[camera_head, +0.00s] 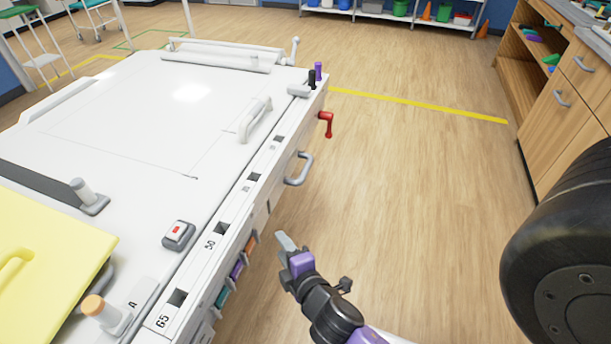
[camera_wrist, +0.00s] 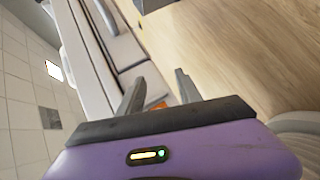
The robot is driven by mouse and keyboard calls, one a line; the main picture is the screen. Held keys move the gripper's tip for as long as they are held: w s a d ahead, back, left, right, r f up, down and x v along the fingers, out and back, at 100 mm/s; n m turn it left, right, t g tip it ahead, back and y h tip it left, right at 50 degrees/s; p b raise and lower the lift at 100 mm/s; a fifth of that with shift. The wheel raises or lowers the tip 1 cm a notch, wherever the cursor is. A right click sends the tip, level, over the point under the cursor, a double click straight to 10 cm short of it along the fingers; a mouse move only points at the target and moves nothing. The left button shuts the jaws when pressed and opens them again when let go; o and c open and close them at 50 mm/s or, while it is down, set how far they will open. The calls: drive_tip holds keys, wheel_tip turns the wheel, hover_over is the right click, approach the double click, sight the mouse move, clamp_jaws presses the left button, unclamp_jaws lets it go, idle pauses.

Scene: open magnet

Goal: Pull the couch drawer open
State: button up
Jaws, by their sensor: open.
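The couch (camera_head: 130,130) is a long white bed with a flat top at the left of the head view. A grey D-shaped handle (camera_head: 300,170) sticks out from its right side, below the numbered rail; the drawer front around it is hard to make out. My gripper (camera_head: 284,242) is beside the couch, nearer the camera than this handle and apart from it. In the wrist view its two fingers (camera_wrist: 157,90) are spread, with nothing held between them. The couch's panelled side (camera_wrist: 100,45) lies beyond them; I cannot clearly identify the handle there.
A red crank lever (camera_head: 326,122) juts from the couch's side past the handle. Coloured tabs (camera_head: 236,270) line the side near my gripper. A wooden cabinet (camera_head: 565,95) stands at the right. The wooden floor (camera_head: 410,180) between is clear.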

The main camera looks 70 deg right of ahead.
drive_tip(key=w+d+n+g+h+b, duration=0.1)
drive_tip(key=w+d+g+h, duration=0.15)
drive_tip(key=d, duration=0.75)
drive_tip(key=n+g+h, duration=0.1)
drive_tip(key=g+h, duration=0.1)
drive_tip(key=h, duration=0.1)
approach(305, 171)
drive_tip(key=d+f, duration=0.1)
drive_tip(key=w+d, duration=0.1)
drive_tip(key=d, duration=0.1)
drive_tip(key=shift+w+f+b, duration=0.2)
drive_tip(key=shift+f+b, duration=0.2)
drive_tip(key=shift+x, duration=3.95)
drive_tip(key=shift+r, duration=0.1)
drive_tip(key=shift+s, duration=0.1)
clamp_jaws()
